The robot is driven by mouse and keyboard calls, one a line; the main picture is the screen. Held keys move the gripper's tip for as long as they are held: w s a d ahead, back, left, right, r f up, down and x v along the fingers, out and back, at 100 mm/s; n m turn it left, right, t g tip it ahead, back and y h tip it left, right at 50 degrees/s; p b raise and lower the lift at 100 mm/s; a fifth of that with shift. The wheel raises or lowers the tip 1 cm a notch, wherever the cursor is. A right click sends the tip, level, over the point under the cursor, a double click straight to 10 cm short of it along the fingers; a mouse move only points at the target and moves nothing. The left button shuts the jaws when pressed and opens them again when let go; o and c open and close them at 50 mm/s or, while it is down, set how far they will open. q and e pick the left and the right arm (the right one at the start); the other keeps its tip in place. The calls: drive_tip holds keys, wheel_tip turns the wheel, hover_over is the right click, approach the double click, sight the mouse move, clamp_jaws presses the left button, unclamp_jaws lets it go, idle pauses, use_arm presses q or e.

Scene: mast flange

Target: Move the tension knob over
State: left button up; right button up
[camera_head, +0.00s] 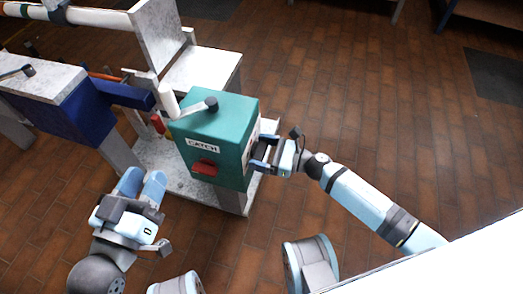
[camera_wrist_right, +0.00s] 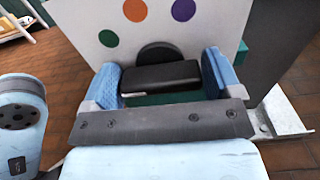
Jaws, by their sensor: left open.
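The tension knob (camera_wrist_right: 160,76) is a black bar in front of a round black disc, on a pale panel with green, orange and purple dots. The panel is the right side of the teal box (camera_head: 222,125) marked CATCH. My right gripper (camera_head: 264,153) is at that side. In the right wrist view its blue fingers (camera_wrist_right: 162,80) stand at both ends of the black bar, seemingly touching it. The knob is mostly hidden by the gripper in the head view. My left gripper (camera_head: 141,186) is open and empty, in front of and left of the box.
A red handle (camera_head: 204,168) is on the box's front and a black-tipped lever (camera_head: 211,104) on its top. A blue block with a pale top (camera_head: 82,110) and a large white pipe (camera_head: 97,17) stand at the left. The brick-red floor (camera_head: 340,90) at right is clear.

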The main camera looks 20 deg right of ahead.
drive_tip(key=c, duration=0.5)
